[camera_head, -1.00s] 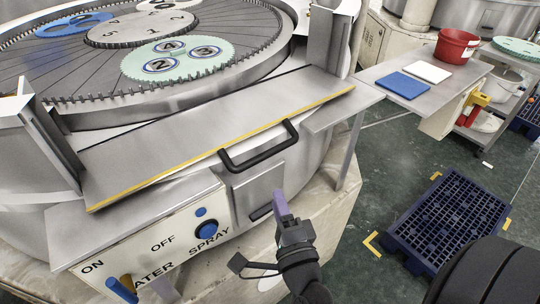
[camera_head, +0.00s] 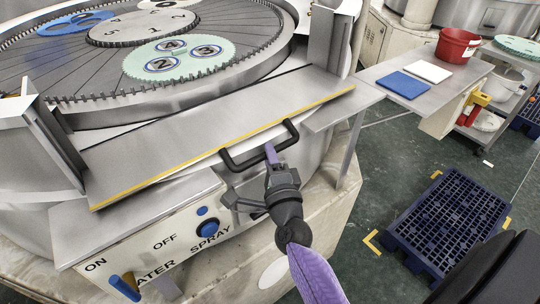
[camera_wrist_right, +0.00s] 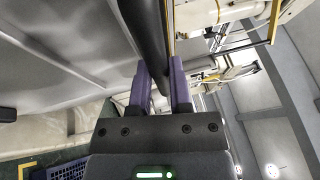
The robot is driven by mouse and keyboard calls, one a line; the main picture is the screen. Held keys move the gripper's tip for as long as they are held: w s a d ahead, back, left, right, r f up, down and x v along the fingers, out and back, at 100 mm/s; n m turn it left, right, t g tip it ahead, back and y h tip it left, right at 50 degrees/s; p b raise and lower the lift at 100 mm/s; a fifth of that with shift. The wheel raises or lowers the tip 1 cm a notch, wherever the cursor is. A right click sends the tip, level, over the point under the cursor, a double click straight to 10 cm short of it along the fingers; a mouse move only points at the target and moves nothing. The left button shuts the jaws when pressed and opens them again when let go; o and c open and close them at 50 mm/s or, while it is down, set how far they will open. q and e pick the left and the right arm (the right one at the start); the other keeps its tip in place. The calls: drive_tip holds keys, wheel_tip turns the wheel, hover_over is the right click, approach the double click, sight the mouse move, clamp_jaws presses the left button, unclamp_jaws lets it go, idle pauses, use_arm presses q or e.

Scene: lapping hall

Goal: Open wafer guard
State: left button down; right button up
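The wafer guard (camera_head: 215,125) is a flat steel panel with a yellow front edge, lying along the front of the round lapping machine. Its black bar handle (camera_head: 240,166) sticks out from the front edge and also shows in the right wrist view (camera_wrist_right: 146,30). My right gripper (camera_head: 270,152) is at the right part of this handle. In the right wrist view its two purple fingers (camera_wrist_right: 161,68) stand apart, with the dark bar running between them. Whether they touch the bar is unclear. My left gripper is not in view.
Steel uprights (camera_head: 333,40) stand at both ends of the guard. The control panel (camera_head: 160,245) with a blue button sits below left. A side table (camera_head: 365,77) holds a blue and a white block and a red bucket (camera_head: 457,45). A dark blue pallet (camera_head: 450,222) lies on the floor at right.

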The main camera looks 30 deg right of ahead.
clamp_jaws()
idle(1.2)
